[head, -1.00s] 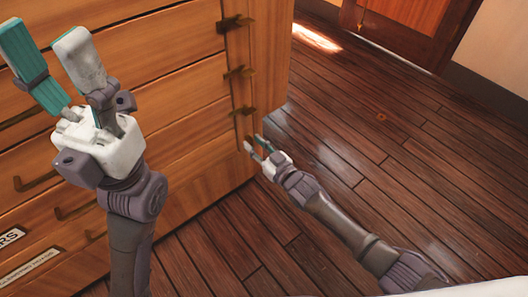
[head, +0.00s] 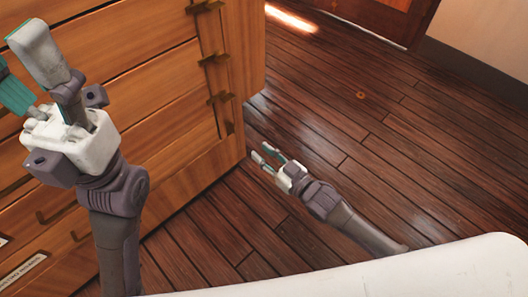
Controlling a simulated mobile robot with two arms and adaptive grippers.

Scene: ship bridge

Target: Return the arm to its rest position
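My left gripper (head: 17,58) is raised at the upper left, in front of the wooden drawer cabinet (head: 165,120). Its fingers are spread and nothing is between them; one finger is partly cut off by the picture's left edge. My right gripper (head: 263,152) is low, over the dark plank floor (head: 360,150), just right of the cabinet's lower corner. Its two fingers stand apart with a gap and hold nothing. The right arm comes in from the lower right, partly hidden behind a white surface in the foreground.
The cabinet has metal drawer pulls, labels, and brass latches (head: 213,59) along its right side. Open plank floor lies to the right of the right gripper. A wooden door (head: 370,15) and a pale wall (head: 490,45) stand at the back right.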

